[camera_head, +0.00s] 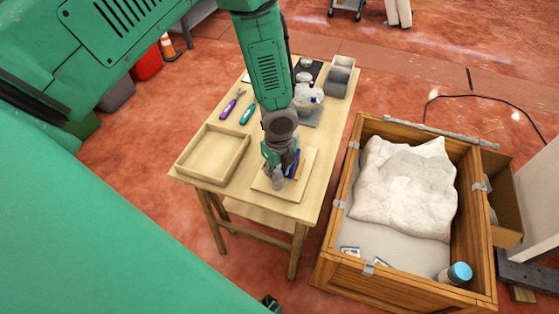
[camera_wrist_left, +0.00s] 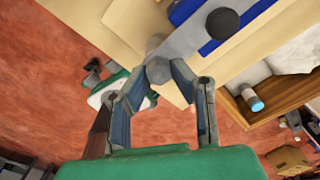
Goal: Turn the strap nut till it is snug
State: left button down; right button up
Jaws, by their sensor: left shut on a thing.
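My left gripper (camera_head: 279,178) is over a pale square board on the worktable in the head view. In the left wrist view my left gripper (camera_wrist_left: 157,72) has its fingertips brought together on a small grey rounded piece (camera_wrist_left: 155,44), which looks like the strap nut. The fingers hide part of it, so I cannot tell how tight it sits. A blue part (camera_wrist_left: 240,22) with a grey plate and a dark round knob (camera_wrist_left: 222,23) lies beside it. In the head view the blue part (camera_head: 294,164) is mostly hidden by the gripper. My right gripper is not in view.
A shallow wooden tray (camera_head: 184,168) is left of the board (camera_head: 306,178). A purple tool (camera_head: 229,109) and a teal tool (camera_head: 247,114) lie behind it. Grey bins (camera_head: 338,82) stand at the table's back. A wooden crate (camera_head: 342,228) stands right of the table.

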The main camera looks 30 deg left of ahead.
aim_at(279, 172)
pick_arm(q)
jog(key=shift+w, duration=0.15)
jog(key=c, duration=1.4)
grip_release()
jog(key=shift+r, duration=0.35)
notch_tip(279, 172, up, 11)
jog(key=shift+a, duration=0.1)
